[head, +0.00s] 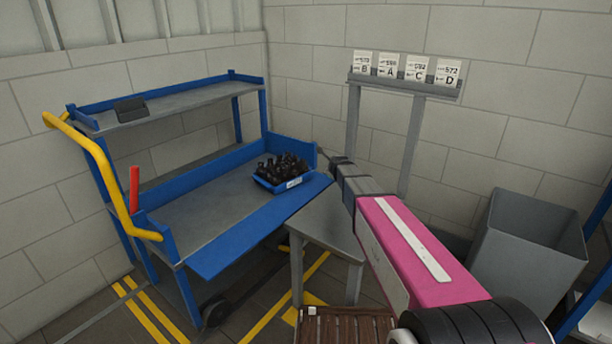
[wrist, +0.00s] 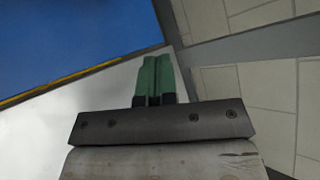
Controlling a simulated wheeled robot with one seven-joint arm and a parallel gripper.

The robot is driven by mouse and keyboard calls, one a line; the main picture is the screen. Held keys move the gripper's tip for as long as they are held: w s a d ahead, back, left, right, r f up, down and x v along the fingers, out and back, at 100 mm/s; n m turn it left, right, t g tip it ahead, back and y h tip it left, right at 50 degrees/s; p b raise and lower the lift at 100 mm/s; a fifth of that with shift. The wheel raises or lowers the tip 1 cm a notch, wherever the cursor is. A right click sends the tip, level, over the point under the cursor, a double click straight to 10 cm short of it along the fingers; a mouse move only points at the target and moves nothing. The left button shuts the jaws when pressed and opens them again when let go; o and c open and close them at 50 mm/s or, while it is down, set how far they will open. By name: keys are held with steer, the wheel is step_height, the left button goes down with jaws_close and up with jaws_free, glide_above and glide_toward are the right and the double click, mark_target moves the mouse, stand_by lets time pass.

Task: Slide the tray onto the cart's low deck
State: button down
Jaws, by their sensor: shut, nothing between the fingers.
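The tray (head: 270,184) is small and blue, with a white label on its front. It is filled with several dark bottles and sits at the right end of the cart's low deck (head: 200,210), close to the blue end wall. My gripper (head: 334,159) is to the right of the tray, apart from it, by the deck's right end. In the wrist view my gripper's green fingers (wrist: 153,80) are pressed together with nothing between them. A blue surface (wrist: 70,40) fills the upper left there; the tray's bottles do not show.
A blue flap (head: 250,235) hangs out along the deck's front. A grey table (head: 325,228) stands beside the cart, under my arm. A grey bin (head: 525,250) is at the right. A rack with lettered cards (head: 405,78) stands by the wall. The deck's left part is clear.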

mark_target(303, 172)
steer(key=s+f+n+t+y, duration=0.1)
steer(key=f+n+y, duration=0.1)
steer(key=n+y, duration=0.1)
steer(key=s+a+f+n+t+y, duration=0.1)
steer(key=f+n+y, duration=0.1)
steer(key=n, duration=0.4)
steer(key=s+f+n+t+y, duration=0.1)
steer(key=f+n+y, duration=0.1)
steer(key=n+y, duration=0.2)
steer(key=shift+s+a, duration=0.2)
steer(key=shift+a, duration=0.2)
steer(key=shift+w+a+n, duration=0.1)
steer(key=shift+a+n, duration=0.05)
steer(key=shift+n, duration=0.15)
steer(key=x, duration=1)
steer(key=shift+a, duration=1.85)
steer(key=shift+w, duration=0.15)
